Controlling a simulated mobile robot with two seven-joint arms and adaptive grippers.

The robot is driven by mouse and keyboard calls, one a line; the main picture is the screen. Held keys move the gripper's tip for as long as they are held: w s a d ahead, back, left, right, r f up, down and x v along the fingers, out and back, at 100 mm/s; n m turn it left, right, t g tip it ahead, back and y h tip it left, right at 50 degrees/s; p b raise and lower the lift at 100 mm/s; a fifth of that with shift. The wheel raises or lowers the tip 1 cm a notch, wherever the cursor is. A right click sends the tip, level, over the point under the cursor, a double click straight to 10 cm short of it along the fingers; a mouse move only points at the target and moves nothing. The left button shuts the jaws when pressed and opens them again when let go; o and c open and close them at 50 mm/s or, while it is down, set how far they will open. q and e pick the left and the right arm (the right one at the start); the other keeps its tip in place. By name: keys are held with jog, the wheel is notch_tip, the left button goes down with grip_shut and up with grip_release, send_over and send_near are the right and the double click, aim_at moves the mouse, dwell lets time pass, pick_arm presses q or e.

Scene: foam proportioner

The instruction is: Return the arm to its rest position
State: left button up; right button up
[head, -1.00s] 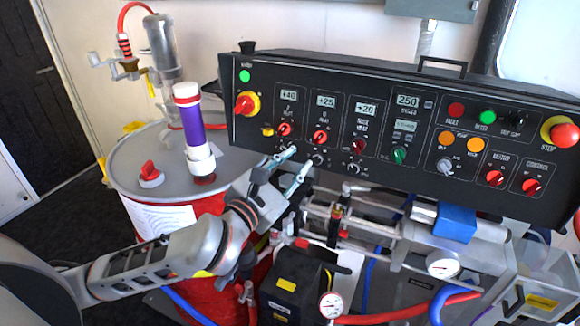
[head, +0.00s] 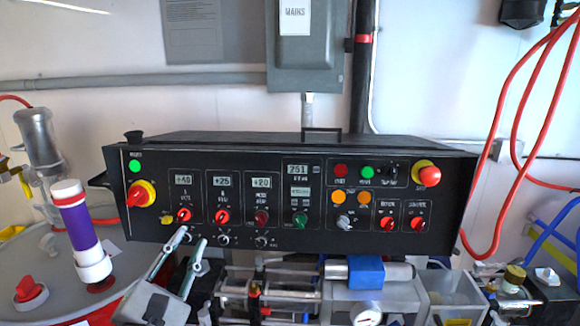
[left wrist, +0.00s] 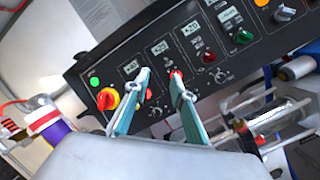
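My left gripper (head: 180,258) shows at the lower left of the head view, in front of the lower left edge of the black control panel (head: 340,218). Its two fingers are apart with nothing between them. In the left wrist view the open fingers (left wrist: 158,103) point toward the panel's knobs, and a red knob (left wrist: 176,75) shows near the right fingertip. Whether the fingers touch the panel cannot be told. Most of my left arm is below the picture. My right gripper is in neither view.
A purple and white cylinder (head: 76,228) stands on a drum (head: 42,285) left of my gripper. Pipes, a blue block (head: 366,271) and a gauge (head: 367,312) lie below the panel. Red hoses (head: 508,110) hang at the right. A grey box marked MAINS (head: 318,60) is on the wall.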

pick_arm(q)
jog(key=s+d+f+m+g+h, duration=0.1)
jog(key=s+d+f+m+h, duration=0.15)
jog(key=f+m, duration=0.7)
jog(key=s+d+f+m+g+h, duration=0.1)
jog(key=s+d+f+m+h, duration=0.2)
jog(key=f+m, duration=0.65)
jog(key=s+a+f+m+g+y, duration=0.2)
jog(key=s+f, duration=0.3)
jog(key=f, duration=0.4)
jog(key=s+a+f+m+g+y, duration=0.1)
jog(key=s+a+f+m+g, duration=0.1)
jog(key=f, duration=0.7)
jog(key=s+a+f+m+g+y, duration=0.1)
jog(key=s+f+m+g, duration=0.3)
jog(key=f, duration=0.5)
jog(key=s+m+y, duration=0.1)
jog(key=s+m, duration=0.1)
jog(key=s, duration=0.1)
jog(key=shift+s+a+m+y, duration=0.35)
jog(key=shift+a+m, duration=0.05)
